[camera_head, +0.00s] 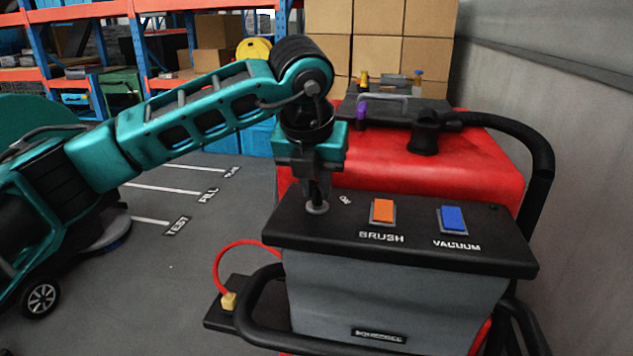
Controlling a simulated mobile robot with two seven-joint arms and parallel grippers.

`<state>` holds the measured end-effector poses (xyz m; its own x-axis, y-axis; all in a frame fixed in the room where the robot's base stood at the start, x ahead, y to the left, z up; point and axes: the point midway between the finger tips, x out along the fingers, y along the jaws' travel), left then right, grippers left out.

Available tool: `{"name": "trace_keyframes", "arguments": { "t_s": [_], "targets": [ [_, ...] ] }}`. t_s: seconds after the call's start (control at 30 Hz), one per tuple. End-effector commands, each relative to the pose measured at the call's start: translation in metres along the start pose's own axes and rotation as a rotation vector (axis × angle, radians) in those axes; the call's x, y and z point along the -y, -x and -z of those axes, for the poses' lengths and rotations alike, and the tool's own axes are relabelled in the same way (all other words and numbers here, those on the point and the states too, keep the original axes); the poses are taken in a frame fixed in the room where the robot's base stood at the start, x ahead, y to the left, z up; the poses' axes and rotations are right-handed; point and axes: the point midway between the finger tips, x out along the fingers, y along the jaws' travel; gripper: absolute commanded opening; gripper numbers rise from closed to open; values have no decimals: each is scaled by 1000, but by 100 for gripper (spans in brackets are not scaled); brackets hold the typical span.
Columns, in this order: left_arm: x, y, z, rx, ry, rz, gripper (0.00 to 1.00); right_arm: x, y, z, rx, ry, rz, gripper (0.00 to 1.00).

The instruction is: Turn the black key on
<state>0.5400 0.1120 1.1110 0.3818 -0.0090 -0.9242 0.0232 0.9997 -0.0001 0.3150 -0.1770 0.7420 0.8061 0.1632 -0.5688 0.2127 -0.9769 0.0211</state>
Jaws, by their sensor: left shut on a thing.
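My left arm reaches in from the left, and its teal and black gripper (316,188) points straight down at the left end of the scrubber's black control panel (420,240). The gripper is shut on the black key, which is mostly hidden between the fingers. The round grey key switch base (317,208) shows just below the fingertips. A small "ON" label (345,200) is printed to the right of the switch. I cannot tell the key's exact angle. My right gripper is not in view.
An orange BRUSH switch (382,211) and a blue VACUUM switch (453,219) sit right of the key. The red tank (460,165) and a black hose (535,150) are behind. A grey wall (590,200) stands close on the right. Open floor lies left.

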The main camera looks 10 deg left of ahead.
Motion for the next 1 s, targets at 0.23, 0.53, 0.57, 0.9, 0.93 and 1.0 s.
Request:
{"name": "trace_keyframes", "arguments": {
  "t_s": [0.23,0.53,0.57,0.9,0.93,1.0],
  "targets": [
    [-1,-1,0,3,-115,50,0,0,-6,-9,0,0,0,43],
    [-3,-1,-1,3,-362,152,0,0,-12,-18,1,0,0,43],
    [-3,-1,-1,2,-389,164,0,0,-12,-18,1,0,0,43],
    [-5,-1,-2,-3,-674,281,0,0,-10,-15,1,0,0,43],
    [-5,-1,-2,-3,-696,290,0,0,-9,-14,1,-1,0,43],
    [-5,-1,-2,-5,-745,311,0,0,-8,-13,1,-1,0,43]
  ]
}}
